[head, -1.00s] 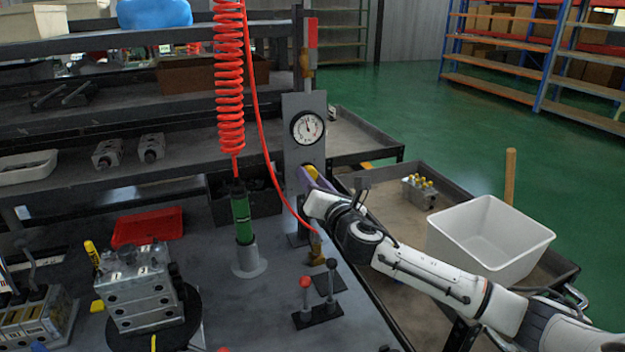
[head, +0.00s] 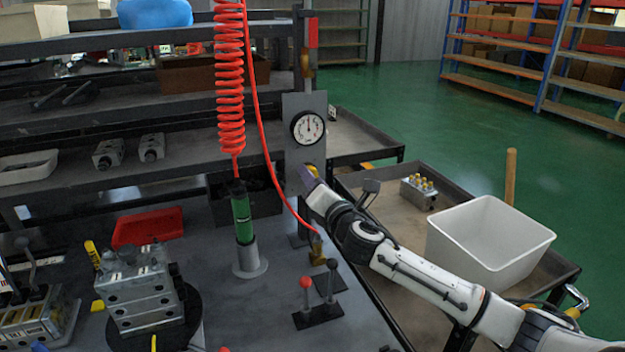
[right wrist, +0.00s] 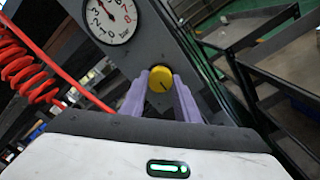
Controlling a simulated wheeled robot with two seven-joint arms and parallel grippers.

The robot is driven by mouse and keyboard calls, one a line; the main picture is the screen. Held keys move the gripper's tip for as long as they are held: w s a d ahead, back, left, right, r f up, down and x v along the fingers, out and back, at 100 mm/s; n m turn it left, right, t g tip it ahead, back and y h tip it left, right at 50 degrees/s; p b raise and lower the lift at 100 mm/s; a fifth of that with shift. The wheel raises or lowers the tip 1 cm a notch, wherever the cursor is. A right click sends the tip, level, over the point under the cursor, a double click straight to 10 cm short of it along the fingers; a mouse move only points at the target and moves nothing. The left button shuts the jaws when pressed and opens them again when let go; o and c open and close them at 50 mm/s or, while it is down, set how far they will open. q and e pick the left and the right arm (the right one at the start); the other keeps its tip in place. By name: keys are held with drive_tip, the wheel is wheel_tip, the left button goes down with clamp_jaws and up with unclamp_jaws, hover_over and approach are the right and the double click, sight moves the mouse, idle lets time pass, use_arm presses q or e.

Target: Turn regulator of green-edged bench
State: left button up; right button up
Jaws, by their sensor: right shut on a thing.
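The regulator is a yellow knob (right wrist: 158,79) on a grey upright panel (head: 291,112), below a round white gauge (head: 307,127). In the right wrist view, the knob sits between the purple fingers of my right gripper (right wrist: 160,88), which is shut on it. In the head view my right gripper (head: 311,177) reaches the panel from the right and hides most of the knob. The gauge (right wrist: 110,18) is also in the right wrist view, cut off at the top. The panel stands on a grey bench (head: 215,305); I make out no green edge on it. My left gripper is not in view.
A red coiled hose (head: 230,85) hangs left of the panel above a green tool (head: 241,215) in a grey stand. Two levers (head: 318,300) stand on the bench in front. A white bin (head: 488,240) sits on the trolley at right. A valve block (head: 135,290) is at left.

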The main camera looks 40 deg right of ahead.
drive_tip(key=o, duration=1)
drive_tip(key=shift+o, duration=0.2)
drive_tip(key=b+v, duration=0.1)
drive_tip(key=v, duration=0.9)
drive_tip(key=shift+s, duration=0.2)
drive_tip(key=shift+d, duration=0.1)
